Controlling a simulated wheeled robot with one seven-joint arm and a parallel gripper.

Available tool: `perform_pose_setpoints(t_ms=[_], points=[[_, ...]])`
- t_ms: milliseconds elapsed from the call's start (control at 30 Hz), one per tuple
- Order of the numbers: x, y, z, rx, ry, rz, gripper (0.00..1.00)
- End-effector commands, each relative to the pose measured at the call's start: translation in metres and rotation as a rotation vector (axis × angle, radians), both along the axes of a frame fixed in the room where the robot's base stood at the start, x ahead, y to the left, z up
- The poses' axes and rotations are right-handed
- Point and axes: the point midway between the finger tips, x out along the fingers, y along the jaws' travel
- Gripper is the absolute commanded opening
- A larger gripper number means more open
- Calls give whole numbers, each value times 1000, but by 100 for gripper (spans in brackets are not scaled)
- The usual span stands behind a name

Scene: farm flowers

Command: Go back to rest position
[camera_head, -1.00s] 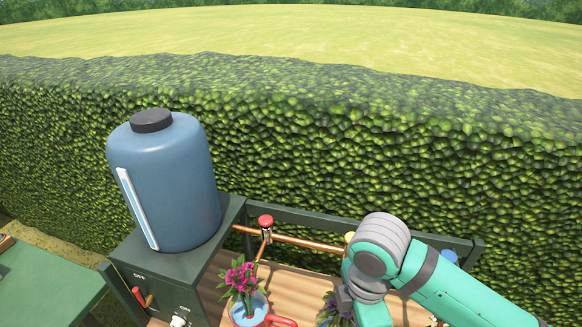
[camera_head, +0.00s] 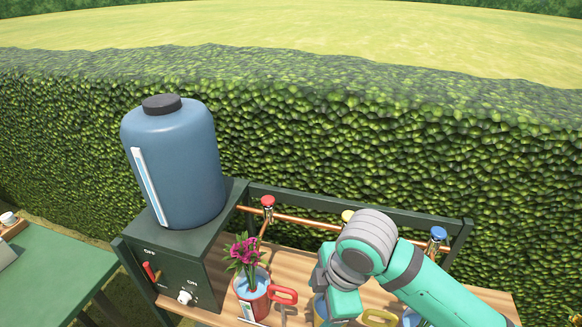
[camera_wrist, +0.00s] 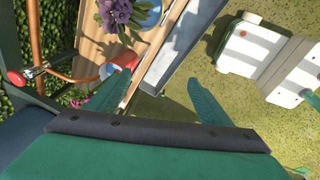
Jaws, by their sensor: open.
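My gripper (camera_wrist: 160,95) shows in the wrist view with its two green fingers spread wide and nothing between them. In the head view my arm is folded over the right half of the wooden bench (camera_head: 285,262), and its fingertips cannot be made out. Beyond the fingers in the wrist view are a red pot (camera_wrist: 122,58) and purple flowers (camera_wrist: 120,14). In the head view a red pot (camera_head: 256,306) with magenta flowers (camera_head: 244,252) stands upright on the bench, apart from my arm.
A blue tank (camera_head: 175,165) stands on a dark green box (camera_head: 215,240) at the bench's left. A green table (camera_head: 50,270) is at left, with a hedge behind.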

Motion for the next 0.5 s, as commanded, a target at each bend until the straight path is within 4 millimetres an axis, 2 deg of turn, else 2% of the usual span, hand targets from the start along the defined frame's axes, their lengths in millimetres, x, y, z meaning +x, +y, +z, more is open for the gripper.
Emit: perform_pose_setpoints(t_ms=[167,267,400,500], points=[[20,43,6,138,-80,-8,73],[35,75,14,252,-140,-21,73],[55,123,33,445,-228,-57,73],[67,151,49,583,-281,-92,73]])
